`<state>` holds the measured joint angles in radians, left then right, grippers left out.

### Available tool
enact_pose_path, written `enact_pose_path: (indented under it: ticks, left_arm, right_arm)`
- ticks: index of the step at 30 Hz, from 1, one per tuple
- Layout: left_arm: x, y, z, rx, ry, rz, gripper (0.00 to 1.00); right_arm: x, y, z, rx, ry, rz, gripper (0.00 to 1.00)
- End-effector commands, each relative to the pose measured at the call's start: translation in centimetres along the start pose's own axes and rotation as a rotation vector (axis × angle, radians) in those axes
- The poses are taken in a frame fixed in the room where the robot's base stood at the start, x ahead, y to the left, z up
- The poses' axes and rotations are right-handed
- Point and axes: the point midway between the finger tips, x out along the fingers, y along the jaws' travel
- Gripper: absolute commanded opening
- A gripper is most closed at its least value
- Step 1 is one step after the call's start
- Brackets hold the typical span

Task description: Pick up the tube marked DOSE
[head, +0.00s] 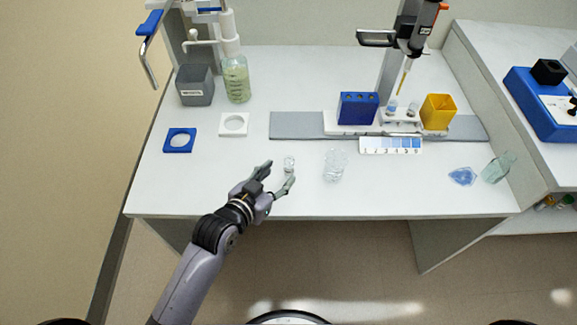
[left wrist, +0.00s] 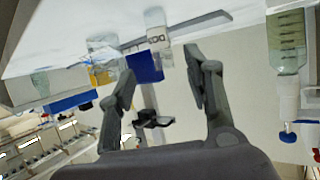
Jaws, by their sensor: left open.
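A small clear tube (head: 289,164) stands on the white table near its front edge, left of a clear glass beaker (head: 335,166). In the left wrist view the tube (left wrist: 158,38) carries a white label with dark letters that look like "DO"; the rest is hidden or blurred. My left gripper (head: 279,175) is open and empty, low over the table, with its fingers pointing toward the tube. In the left wrist view the tube shows just beyond the gap between the fingertips (left wrist: 161,63). I cannot tell whether a finger touches it. My right gripper is not in view.
Behind are a blue block (head: 358,108), a yellow box (head: 438,112) and a numbered strip (head: 391,145). At left are a blue square holder (head: 180,140), a white one (head: 234,124) and a green-filled bottle (head: 236,80). The front middle-right is clear.

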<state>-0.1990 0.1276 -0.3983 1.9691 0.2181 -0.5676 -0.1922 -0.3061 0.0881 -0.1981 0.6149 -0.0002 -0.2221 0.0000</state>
Motion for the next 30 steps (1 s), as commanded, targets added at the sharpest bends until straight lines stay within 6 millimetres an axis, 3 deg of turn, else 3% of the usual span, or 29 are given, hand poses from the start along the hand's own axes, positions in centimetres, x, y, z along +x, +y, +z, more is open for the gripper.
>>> enact_pose_path:
  ticks: [6,18,27,30]
  left_arm:
    - [2.1,0.0,0.0,-0.001,0.001,0.0,0.46]
    - [6.8,-0.3,-0.1,-0.001,0.0,-0.001,0.46]
    - [7.3,-0.3,-0.1,-0.001,0.001,-0.001,0.46]
    - [7.3,-0.3,-0.1,-0.001,0.001,-0.001,0.4]
  right_arm:
    - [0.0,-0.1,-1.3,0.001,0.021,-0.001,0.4]
    - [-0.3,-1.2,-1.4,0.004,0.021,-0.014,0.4]
    - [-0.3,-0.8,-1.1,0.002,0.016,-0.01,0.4]
    - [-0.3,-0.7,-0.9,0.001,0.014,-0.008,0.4]
